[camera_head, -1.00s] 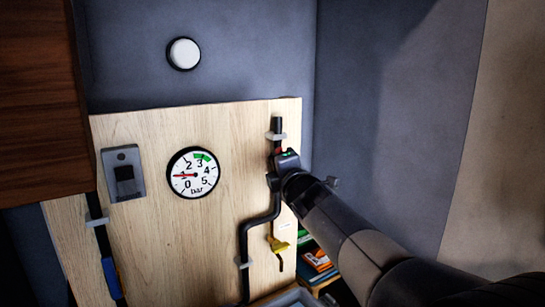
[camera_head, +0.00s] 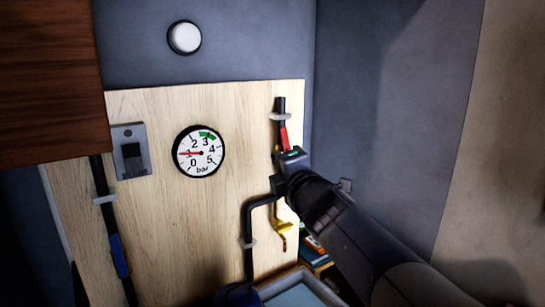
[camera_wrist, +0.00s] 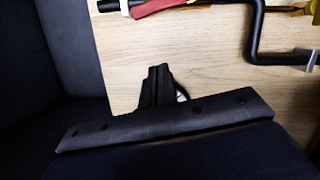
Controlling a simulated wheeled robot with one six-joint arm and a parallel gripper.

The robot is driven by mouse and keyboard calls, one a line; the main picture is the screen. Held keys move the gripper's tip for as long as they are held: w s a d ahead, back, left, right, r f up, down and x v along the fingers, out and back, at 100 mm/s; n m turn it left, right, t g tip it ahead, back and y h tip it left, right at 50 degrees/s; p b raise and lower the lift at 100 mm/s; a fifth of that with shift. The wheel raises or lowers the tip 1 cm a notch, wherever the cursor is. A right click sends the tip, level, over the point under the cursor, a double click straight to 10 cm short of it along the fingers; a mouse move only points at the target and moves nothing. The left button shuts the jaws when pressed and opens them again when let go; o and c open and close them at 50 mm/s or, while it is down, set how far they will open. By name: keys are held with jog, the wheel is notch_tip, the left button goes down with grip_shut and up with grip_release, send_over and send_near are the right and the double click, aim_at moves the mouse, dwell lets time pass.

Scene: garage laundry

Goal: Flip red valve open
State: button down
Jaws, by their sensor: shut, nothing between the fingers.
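The red valve handle (camera_head: 284,137) shows on the black vertical pipe at the right of the wooden board, just above my gripper. It lies roughly along the pipe; my gripper hides its lower end and the valve body. In the wrist view the red handle (camera_wrist: 152,7) is at the top edge, along the black pipe and partly cut off. My gripper (camera_head: 284,158) is in front of the pipe, just below the visible red part. In the wrist view its fingers (camera_wrist: 158,82) are together and empty, apart from the red handle. I cannot tell whether it touches the pipe.
A pressure gauge (camera_head: 199,153) and a grey switch box (camera_head: 131,151) are left of the pipe. A yellow valve handle (camera_head: 281,227) hangs below, and a blue handle (camera_head: 119,256) is at the left. A dark wooden cabinet (camera_head: 48,80) and grey side wall (camera_head: 385,110) bound the space.

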jog(key=shift+v, duration=1.1)
